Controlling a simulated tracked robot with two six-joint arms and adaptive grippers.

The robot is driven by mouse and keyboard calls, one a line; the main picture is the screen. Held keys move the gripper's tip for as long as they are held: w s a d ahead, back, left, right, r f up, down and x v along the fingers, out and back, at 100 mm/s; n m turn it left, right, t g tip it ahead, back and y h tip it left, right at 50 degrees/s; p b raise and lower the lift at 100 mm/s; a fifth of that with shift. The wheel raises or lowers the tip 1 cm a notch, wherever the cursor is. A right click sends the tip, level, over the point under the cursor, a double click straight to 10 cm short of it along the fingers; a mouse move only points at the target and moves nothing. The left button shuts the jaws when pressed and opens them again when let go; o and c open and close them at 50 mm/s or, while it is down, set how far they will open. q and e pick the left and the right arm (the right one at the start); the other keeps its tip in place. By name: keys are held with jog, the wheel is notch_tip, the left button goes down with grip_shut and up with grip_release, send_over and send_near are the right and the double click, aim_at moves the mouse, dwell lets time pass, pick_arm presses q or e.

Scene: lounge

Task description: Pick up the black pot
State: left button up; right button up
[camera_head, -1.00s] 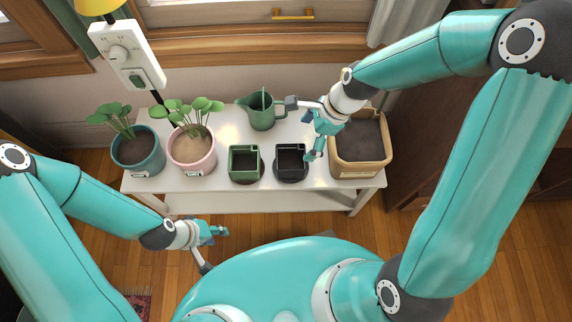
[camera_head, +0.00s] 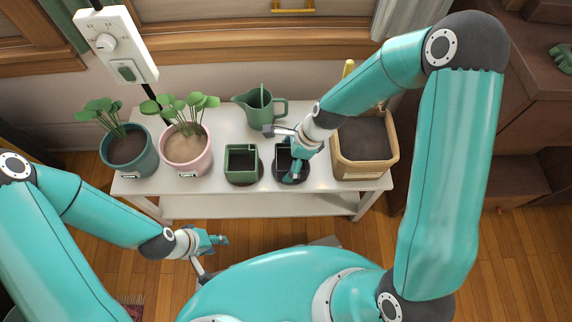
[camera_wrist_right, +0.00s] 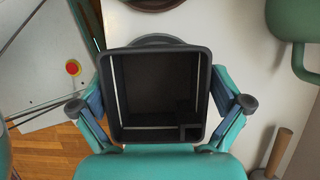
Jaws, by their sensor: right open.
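The black pot (camera_head: 282,161) is square and stands on a round dark saucer on the white bench, right of a similar green pot. My right gripper (camera_head: 297,158) is over it and partly hides it. In the right wrist view the black pot (camera_wrist_right: 160,49) fills the middle, and its inside looks dark. There my right gripper (camera_wrist_right: 161,105) is open, with one finger on either side of the pot. Whether the fingers touch its walls I cannot tell. My left gripper (camera_head: 220,240) is away from the pot, in front of the bench; its opening is unclear.
The green pot (camera_head: 241,164) is close on the left. A green watering can (camera_head: 260,107) stands behind. A tan planter (camera_head: 365,172) of soil is on the right. Pink (camera_head: 187,158) and teal (camera_head: 131,158) plant pots stand on the left of the white bench (camera_head: 218,190).

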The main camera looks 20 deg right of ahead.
jog(key=c, duration=1)
jog(key=shift+o, duration=0.2)
jog(key=shift+r, duration=0.15)
